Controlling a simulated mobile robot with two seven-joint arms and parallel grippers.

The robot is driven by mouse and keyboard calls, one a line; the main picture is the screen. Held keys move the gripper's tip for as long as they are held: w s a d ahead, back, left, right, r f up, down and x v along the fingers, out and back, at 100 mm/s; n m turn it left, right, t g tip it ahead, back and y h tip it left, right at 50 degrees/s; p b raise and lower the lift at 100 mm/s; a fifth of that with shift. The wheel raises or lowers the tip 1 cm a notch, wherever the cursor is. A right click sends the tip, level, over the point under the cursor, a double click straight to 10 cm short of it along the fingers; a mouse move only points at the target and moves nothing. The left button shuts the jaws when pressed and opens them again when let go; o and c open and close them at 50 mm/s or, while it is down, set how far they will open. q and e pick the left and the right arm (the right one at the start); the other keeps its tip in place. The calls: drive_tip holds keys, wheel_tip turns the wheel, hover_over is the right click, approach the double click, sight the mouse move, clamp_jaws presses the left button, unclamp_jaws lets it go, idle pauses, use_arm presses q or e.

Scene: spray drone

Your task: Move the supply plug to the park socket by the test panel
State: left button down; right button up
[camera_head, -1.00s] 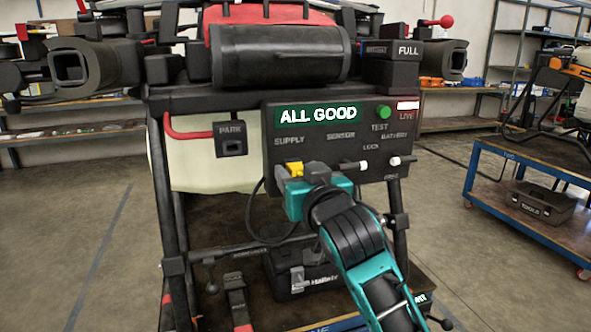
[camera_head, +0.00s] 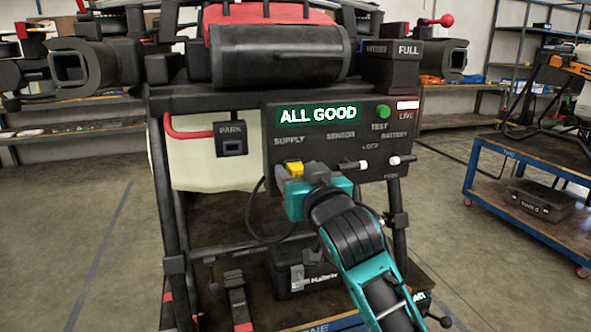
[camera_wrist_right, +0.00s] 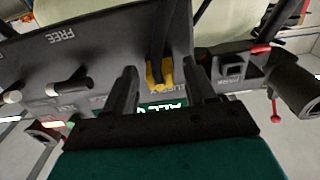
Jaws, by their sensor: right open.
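The yellow supply plug (camera_head: 294,170) sits at the supply position on the test panel (camera_head: 340,112), with a black cable hanging from it. My right gripper (camera_head: 290,182) is at the plug in the head view. In the right wrist view the plug (camera_wrist_right: 159,74) lies between the two spread dark fingers (camera_wrist_right: 160,88), with gaps on both sides. The right gripper is open. The park socket (camera_head: 231,146) is a small dark box left of the panel, with an empty-looking opening; it also shows in the right wrist view (camera_wrist_right: 231,70). My left gripper is not in view.
The panel display reads "ALL GOOD". Two white-tipped levers (camera_head: 362,165) and a green button (camera_head: 383,112) are right of the plug. A red pipe (camera_head: 185,134) runs beside the park socket. A blue cart (camera_head: 530,180) stands at the right.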

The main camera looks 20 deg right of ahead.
drive_tip(key=shift+p, duration=0.35)
idle(0.5)
clamp_jaws()
idle(0.3)
drive_tip(key=s+p, duration=0.1)
drive_tip(key=s, duration=0.5)
idle(1.2)
drive_tip(key=shift+d, duration=0.1)
drive_tip(key=shift+p, duration=0.3)
